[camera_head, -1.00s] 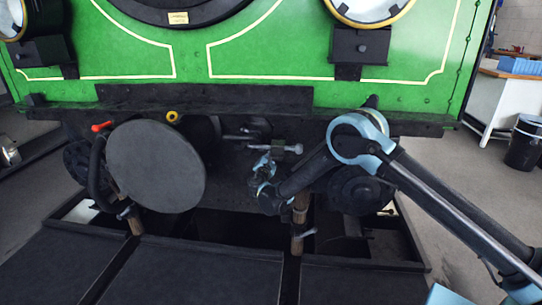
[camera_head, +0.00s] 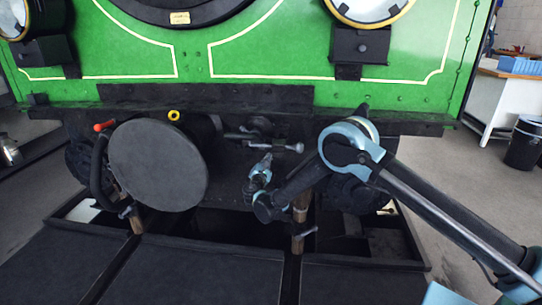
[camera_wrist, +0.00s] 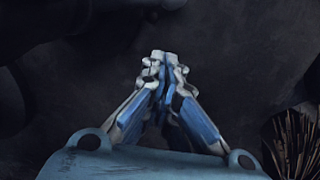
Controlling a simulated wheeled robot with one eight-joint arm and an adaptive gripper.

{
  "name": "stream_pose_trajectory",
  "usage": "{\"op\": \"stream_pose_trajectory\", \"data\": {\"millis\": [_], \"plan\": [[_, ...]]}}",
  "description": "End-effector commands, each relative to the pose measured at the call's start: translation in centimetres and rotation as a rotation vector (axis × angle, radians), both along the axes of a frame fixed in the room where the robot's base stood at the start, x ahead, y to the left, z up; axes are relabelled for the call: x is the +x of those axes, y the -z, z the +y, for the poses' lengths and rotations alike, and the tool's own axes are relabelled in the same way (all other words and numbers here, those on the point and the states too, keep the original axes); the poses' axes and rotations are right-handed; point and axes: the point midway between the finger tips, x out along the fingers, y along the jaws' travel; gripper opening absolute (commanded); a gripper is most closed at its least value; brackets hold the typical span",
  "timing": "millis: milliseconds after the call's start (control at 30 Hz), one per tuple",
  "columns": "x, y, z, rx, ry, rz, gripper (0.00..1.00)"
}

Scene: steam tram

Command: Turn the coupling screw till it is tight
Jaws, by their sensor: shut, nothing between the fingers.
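The coupling screw (camera_head: 264,140) sits on the dark buffer beam of the green tram, right of the large round buffer. A thin bar with a pale metal end (camera_head: 296,147) sticks out to its right. My gripper (camera_head: 267,157) is just below the screw, pointing up. It looks apart from the bar, but the depth is hard to judge. In the wrist view my gripper's fingers (camera_wrist: 161,62) meet at their tips with nothing between them. Behind them is a dark surface. I cannot make out the screw clearly in the wrist view.
The round buffer plate (camera_head: 158,166) stands left of my gripper. A hose with a red handle (camera_head: 103,127) hangs further left. Dark floor panels (camera_head: 210,275) lie in front.

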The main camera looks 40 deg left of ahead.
Motion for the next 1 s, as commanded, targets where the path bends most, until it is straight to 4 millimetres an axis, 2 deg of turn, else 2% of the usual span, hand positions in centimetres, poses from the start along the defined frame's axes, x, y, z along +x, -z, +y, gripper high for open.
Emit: {"op": "stream_pose_trajectory", "data": {"millis": [333, 600, 867, 967, 1000], "plan": [[-4.9, 0.7, -3.3, 0.000, 0.002, 0.001, 0.00], [-6.6, 1.0, -4.3, 0.000, 0.003, 0.001, 0.00], [-6.4, 0.9, -4.4, -0.001, 0.006, 0.002, 0.00], [-4.4, 0.3, -5.0, 0.000, 0.024, 0.011, 0.00], [-3.1, -0.2, -5.4, 0.001, 0.038, 0.018, 0.00]]}}
